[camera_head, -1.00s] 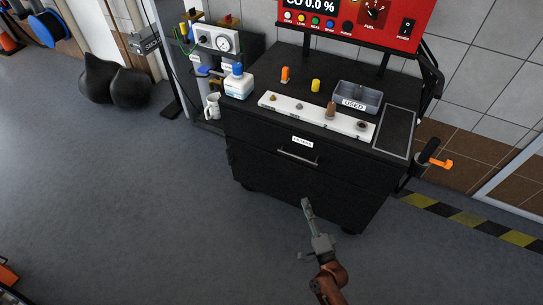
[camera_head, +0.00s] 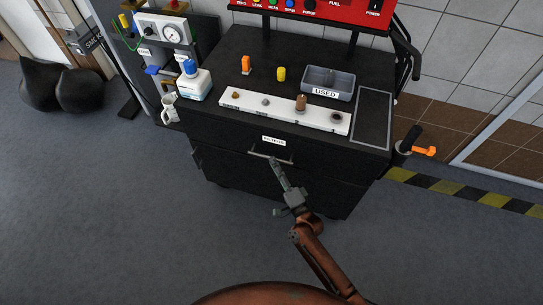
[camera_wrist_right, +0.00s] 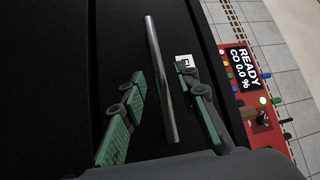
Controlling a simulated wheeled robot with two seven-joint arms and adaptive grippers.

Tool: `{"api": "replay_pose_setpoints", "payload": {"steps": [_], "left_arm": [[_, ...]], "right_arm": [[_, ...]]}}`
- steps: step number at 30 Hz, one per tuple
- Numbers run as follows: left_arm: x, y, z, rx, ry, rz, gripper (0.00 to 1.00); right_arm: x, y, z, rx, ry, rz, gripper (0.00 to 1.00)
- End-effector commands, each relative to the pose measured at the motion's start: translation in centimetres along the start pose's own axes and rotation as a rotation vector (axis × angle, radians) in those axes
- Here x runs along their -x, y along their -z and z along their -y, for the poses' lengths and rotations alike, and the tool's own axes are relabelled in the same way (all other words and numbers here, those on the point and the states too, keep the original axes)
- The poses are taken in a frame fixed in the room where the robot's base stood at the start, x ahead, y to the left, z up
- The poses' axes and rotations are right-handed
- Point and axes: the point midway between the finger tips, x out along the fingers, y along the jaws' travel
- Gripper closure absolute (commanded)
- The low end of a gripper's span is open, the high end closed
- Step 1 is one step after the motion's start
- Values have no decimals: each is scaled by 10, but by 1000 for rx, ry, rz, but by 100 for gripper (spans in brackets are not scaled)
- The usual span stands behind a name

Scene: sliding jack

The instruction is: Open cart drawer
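The black cart's top drawer (camera_head: 225,146) is closed, flush with the cart front. It has a white label (camera_head: 273,141) and a thin metal bar handle (camera_head: 257,154). My right gripper (camera_head: 275,163) reaches up from below, its tips at the handle in the head view. In the right wrist view the gripper (camera_wrist_right: 160,72) is open, one green-padded finger on each side of the bar handle (camera_wrist_right: 158,75). I see gaps on both sides; whether the bar is fully at fingertip depth is unclear. My left gripper is not in view.
On the cart top are a white parts strip (camera_head: 285,112), a grey "USED" tray (camera_head: 327,84), a blue-capped bottle (camera_head: 195,84) and small orange and yellow items. An orange-handled part (camera_head: 423,151) juts out at right. The floor in front is clear.

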Motion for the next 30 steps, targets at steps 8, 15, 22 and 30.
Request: {"api": "replay_pose_setpoints", "payload": {"steps": [8, 15, 22, 30], "left_arm": [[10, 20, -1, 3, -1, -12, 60], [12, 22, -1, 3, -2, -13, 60], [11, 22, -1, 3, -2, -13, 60], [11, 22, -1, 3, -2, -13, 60]], "right_arm": [[-32, 1, -1, 0, 0, -2, 71], [-36, 2, 0, 0, -1, -3, 71], [-35, 3, 0, 1, -1, -4, 80], [-35, 3, 0, 1, -1, -4, 99]]}}
